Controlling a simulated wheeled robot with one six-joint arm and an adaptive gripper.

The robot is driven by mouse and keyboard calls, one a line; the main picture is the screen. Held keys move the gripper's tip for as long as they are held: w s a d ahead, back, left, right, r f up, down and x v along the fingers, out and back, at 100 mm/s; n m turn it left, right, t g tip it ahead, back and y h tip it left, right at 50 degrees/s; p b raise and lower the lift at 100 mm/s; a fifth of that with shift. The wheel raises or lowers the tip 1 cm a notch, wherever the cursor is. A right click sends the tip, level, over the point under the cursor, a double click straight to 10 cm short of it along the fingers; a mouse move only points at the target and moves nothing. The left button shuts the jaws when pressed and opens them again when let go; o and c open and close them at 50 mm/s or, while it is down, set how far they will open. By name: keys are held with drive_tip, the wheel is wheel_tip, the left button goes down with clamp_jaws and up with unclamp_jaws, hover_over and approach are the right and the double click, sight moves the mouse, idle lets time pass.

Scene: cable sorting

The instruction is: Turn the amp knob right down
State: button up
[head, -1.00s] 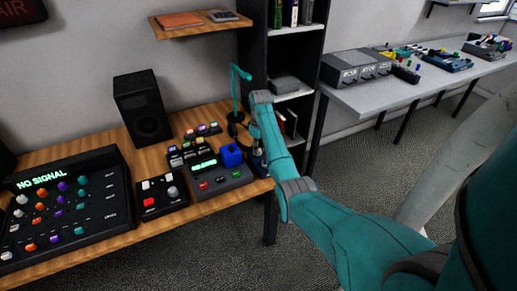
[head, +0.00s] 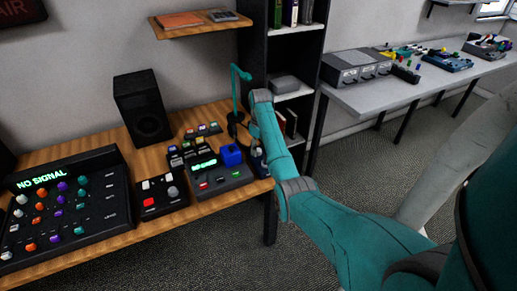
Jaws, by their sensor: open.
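No knob can be read as the amp's. A low dark box with a lit green display (head: 203,163) stands near the right end of the wooden desk, with a chunky blue part (head: 231,155) at its upper right. Left of it, a small black box (head: 152,206) carries a round grey knob (head: 172,192) and red and white buttons. My forearm rises in front of the desk's right end and bends at its top. No pointer mark on any knob is legible.
A large mixer (head: 98,213) reading "NO SIGNAL" fills the desk's left. A black speaker (head: 143,107) and teal lamp-like stand (head: 236,92) are behind. A dark shelf unit (head: 257,55) stands beyond the desk. Grey boxes (head: 350,68) sit on the far bench.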

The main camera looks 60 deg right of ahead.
sight(259, 149)
drive_tip(key=r, duration=0.7)
drive_tip(key=shift+d, duration=0.2)
drive_tip(key=shift+s, duration=0.1)
